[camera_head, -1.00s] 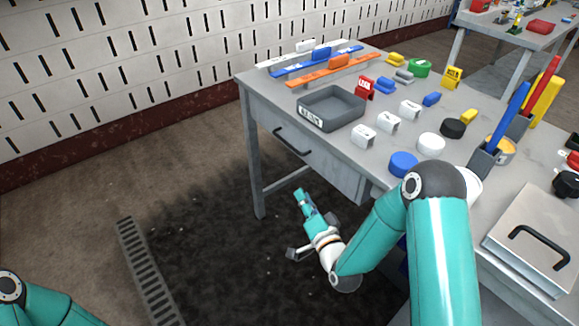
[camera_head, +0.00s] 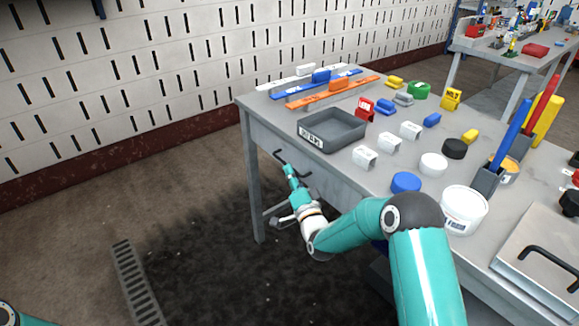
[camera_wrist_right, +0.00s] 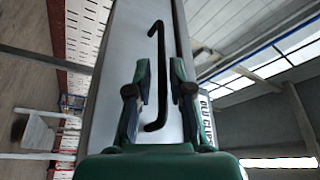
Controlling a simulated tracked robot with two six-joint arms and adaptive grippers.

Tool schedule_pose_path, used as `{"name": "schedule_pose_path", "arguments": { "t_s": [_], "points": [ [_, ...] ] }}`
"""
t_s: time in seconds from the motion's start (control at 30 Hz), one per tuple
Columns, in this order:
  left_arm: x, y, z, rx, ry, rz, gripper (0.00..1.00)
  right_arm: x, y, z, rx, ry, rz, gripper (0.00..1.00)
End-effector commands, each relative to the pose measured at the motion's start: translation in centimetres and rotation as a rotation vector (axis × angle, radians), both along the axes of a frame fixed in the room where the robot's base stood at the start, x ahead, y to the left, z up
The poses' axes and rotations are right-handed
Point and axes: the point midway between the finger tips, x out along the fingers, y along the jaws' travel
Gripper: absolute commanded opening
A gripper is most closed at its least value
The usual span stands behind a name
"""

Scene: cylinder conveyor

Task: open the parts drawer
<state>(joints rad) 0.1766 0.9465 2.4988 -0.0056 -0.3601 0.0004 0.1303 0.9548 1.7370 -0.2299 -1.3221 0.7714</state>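The parts drawer (camera_head: 337,185) is a grey front under the near edge of the workbench, and it looks closed. Its black bar handle (camera_head: 278,155) is partly covered by my right gripper (camera_head: 289,171), which is right at the drawer front. In the right wrist view the drawer handle (camera_wrist_right: 155,32) runs lengthwise between the two fingers of my right gripper (camera_wrist_right: 161,80). These fingers are apart, one on each side of the handle, with gaps visible. I cannot tell how far they reach past the bar. My left gripper is out of view.
The grey bench top (camera_head: 385,172) holds a dark tray (camera_head: 345,127) above the drawer, white blocks, a blue disc (camera_head: 406,182) and a white tub (camera_head: 464,209). A bench leg (camera_head: 252,185) stands left of my right gripper.

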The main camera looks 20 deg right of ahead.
Motion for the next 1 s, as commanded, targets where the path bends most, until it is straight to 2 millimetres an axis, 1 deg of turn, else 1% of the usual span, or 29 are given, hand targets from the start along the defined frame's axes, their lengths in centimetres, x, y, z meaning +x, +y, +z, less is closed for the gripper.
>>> {"name": "schedule_pose_path", "arguments": {
  "t_s": [0.03,0.1,0.2,0.37,0.6,0.63,0.73,1.0],
  "points": [
    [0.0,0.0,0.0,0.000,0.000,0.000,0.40,0.8,0.1,0.2,0.000,-0.002,0.000,0.21],
    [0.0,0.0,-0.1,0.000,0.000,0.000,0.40,1.6,0.1,0.3,0.000,-0.002,0.001,0.21],
    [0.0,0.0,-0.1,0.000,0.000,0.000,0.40,2.4,0.1,0.5,0.000,-0.001,0.001,0.21],
    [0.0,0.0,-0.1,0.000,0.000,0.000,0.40,3.0,0.1,0.7,0.000,-0.001,0.001,0.21],
    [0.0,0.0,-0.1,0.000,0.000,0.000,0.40,3.0,0.0,0.7,0.000,0.000,0.000,0.21],
    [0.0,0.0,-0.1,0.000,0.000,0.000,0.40,3.0,0.0,0.7,0.000,0.000,0.000,0.17],
    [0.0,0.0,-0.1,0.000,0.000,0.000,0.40,3.0,0.0,0.7,0.000,-0.001,-0.001,0.01],
    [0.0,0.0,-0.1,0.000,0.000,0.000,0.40,3.0,-0.1,0.6,0.000,0.001,-0.002,0.00]
  ]
}}
